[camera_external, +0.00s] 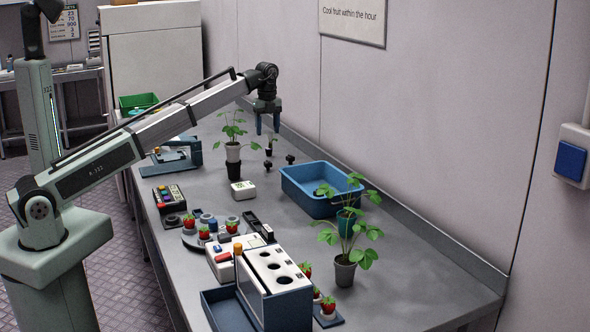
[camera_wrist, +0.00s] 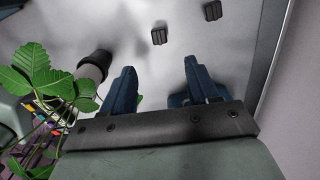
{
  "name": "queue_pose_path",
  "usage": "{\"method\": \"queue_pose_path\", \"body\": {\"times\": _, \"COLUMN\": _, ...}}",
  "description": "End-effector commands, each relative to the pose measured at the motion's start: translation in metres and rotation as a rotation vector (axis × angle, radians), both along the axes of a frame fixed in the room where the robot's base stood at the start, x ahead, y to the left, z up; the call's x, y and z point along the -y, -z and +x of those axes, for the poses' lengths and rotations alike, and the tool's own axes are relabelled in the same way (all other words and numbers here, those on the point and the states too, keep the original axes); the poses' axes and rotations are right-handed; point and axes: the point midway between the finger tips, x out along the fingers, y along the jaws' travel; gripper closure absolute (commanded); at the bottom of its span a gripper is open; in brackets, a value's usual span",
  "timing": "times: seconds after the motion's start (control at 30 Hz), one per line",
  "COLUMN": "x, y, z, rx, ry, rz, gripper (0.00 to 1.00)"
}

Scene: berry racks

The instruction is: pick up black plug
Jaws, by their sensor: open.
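Two small black plugs stand on the grey bench. In the external view one (camera_external: 267,165) is right of the potted plant, and the other (camera_external: 290,159) is a little further right, near the blue tub. The wrist view shows two dark ribbed pieces, one (camera_wrist: 159,36) ahead of the gap between my fingers and one (camera_wrist: 212,10) further ahead and to the right; they look like these plugs. My gripper (camera_external: 267,126) is open and empty above the bench, pointing down. Its two blue fingers also show in the wrist view (camera_wrist: 160,66), apart from both pieces.
A leafy plant in a pot (camera_external: 234,168) stands close to the left; its leaves (camera_wrist: 38,70) reach beside my gripper. A blue tub (camera_external: 308,204) stands to the right in the external view. The wall runs along the bench's back edge.

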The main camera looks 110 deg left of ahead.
Motion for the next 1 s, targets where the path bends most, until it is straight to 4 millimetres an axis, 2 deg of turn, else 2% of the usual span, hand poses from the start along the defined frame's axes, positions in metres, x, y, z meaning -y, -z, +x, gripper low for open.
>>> {"method": "queue_pose_path", "body": {"times": 0.17, "x": 0.001, "y": 0.013, "z": 0.000, "rx": 0.000, "ry": 0.005, "rz": 0.000, "gripper": 0.40}}
{"method": "queue_pose_path", "body": {"times": 0.6, "x": 0.001, "y": 0.080, "z": -0.001, "rx": -0.001, "ry": 0.003, "rz": -0.001, "gripper": 0.40}}
{"method": "queue_pose_path", "body": {"times": 0.87, "x": 0.000, "y": 0.093, "z": -0.001, "rx": 0.000, "ry": 0.003, "rz": 0.000, "gripper": 0.40}}
{"method": "queue_pose_path", "body": {"times": 1.0, "x": 0.001, "y": 0.110, "z": -0.002, "rx": 0.000, "ry": 0.002, "rz": -0.001, "gripper": 0.40}}
